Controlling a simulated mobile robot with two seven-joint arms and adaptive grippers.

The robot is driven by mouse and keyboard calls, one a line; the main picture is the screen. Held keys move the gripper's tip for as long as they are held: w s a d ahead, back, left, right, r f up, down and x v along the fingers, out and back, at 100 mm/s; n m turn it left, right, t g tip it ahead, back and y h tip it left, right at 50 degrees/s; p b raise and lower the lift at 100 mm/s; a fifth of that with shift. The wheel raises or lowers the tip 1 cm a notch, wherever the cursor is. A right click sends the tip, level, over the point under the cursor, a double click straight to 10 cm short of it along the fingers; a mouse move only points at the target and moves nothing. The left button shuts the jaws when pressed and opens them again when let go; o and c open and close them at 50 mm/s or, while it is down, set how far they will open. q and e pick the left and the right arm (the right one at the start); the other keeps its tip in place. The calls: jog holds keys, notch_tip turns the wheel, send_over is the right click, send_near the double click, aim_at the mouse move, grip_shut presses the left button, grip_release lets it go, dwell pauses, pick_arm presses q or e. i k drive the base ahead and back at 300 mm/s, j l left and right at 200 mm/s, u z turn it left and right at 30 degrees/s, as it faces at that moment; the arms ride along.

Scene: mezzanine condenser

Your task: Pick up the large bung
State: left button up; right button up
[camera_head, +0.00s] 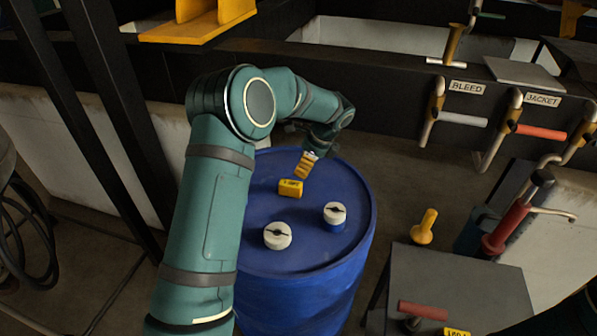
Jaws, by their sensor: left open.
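Two round white bungs with dark slots sit on top of a blue drum (352,180). One bung (277,236) is at the front left of the lid and looks slightly larger. The other bung (335,212) is to its right, on a raised blue neck. My left gripper (305,166) is open above the far part of the lid, behind both bungs and apart from them. Its fingers are small and partly hard to make out. My right gripper is out of view.
A grey table (455,285) with a red-handled tool (423,311) stands at the right. A yellow knob (425,228) is between them. Pipes with handles (460,119) line the back right.

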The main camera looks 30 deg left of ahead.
aim_at(277, 234)
jog(key=k, duration=1)
